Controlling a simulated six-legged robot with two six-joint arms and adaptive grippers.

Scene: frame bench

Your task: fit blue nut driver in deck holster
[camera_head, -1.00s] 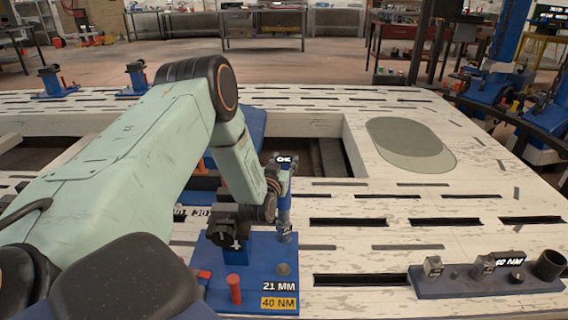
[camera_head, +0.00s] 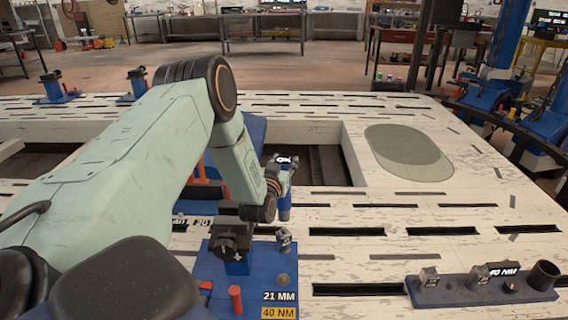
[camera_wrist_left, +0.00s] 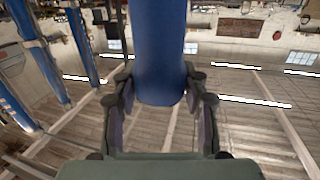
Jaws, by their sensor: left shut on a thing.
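My left gripper (camera_head: 281,174) is shut on the blue nut driver (camera_head: 284,206), which hangs roughly upright. Its lower end is above a small grey socket (camera_head: 284,241) at the blue plate, with a small gap showing. In the left wrist view the driver's blue body (camera_wrist_left: 160,55) sits between the two fingers (camera_wrist_left: 160,100). A dark open cup (camera_head: 543,274) stands at the right end of a blue rail (camera_head: 450,293), front right; it looks like the holster, though I cannot be sure. My right gripper is not in view.
The blue plate (camera_head: 210,280) carries a black clamp-like block (camera_head: 232,240), a red peg (camera_head: 236,299) and labels reading 21 MM and 40 NM. Grey sockets (camera_head: 429,278) stand on the rail. The pale slotted deck (camera_head: 380,215) between driver and rail is clear. An opening lies behind.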

